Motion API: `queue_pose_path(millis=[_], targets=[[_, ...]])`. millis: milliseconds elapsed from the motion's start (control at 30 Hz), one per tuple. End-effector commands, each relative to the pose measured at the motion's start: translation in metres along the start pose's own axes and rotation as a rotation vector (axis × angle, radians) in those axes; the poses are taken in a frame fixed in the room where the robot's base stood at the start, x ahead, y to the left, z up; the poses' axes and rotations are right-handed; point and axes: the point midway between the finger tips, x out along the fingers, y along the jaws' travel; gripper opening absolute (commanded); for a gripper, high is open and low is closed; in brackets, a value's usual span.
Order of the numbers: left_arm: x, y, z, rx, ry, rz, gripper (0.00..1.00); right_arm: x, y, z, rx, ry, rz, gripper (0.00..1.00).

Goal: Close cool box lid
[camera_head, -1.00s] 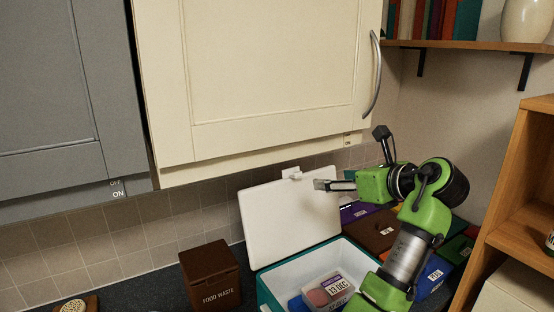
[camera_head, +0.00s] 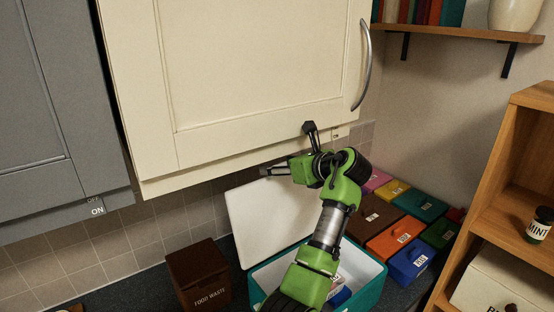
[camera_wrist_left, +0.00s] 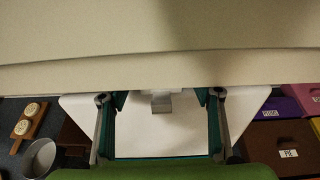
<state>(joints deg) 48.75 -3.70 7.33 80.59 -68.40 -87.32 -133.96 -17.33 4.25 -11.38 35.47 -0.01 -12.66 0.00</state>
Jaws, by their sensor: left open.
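The cool box (camera_head: 372,290) is a teal box with a white inside, standing open on the counter. Its white lid (camera_head: 262,222) is raised almost upright at the back. In the left wrist view the lid (camera_wrist_left: 170,138) shows with a small pale latch (camera_wrist_left: 161,103) at its edge, between my fingers in the picture. My left gripper (camera_head: 285,149) is open and empty by the lid's top edge, just below the cream cupboard. Whether it touches the lid I cannot tell. My left arm hides part of the box and its contents. My right gripper is not in view.
The cream wall cupboard (camera_head: 235,80) hangs close above my left gripper. A brown food waste bin (camera_head: 200,275) stands left of the cool box. Several coloured boxes, including an orange one (camera_head: 397,238), stand to its right. A wooden shelf unit (camera_head: 500,215) is at the far right.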

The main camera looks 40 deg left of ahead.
Motion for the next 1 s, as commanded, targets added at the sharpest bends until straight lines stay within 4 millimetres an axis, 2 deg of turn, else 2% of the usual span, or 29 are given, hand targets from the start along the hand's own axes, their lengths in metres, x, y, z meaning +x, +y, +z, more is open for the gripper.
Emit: queue_pose_path(millis=[133,467,500,700,733,1000], targets=[[0.014,0.000,0.001,0.002,0.000,0.000,0.58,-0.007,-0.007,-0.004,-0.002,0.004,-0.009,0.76],[0.019,0.000,-0.001,0.000,0.001,-0.001,0.58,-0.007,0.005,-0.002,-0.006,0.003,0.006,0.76],[0.019,0.000,-0.001,0.000,0.001,-0.001,0.56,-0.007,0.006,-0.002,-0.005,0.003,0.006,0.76],[0.018,0.000,-0.001,0.000,0.000,-0.001,0.04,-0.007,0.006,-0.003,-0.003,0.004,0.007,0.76],[0.018,0.000,-0.001,0.000,0.000,-0.001,0.01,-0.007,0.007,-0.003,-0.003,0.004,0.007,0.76],[0.009,-0.001,-0.002,0.003,-0.036,-0.002,0.01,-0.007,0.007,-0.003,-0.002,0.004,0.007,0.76]])
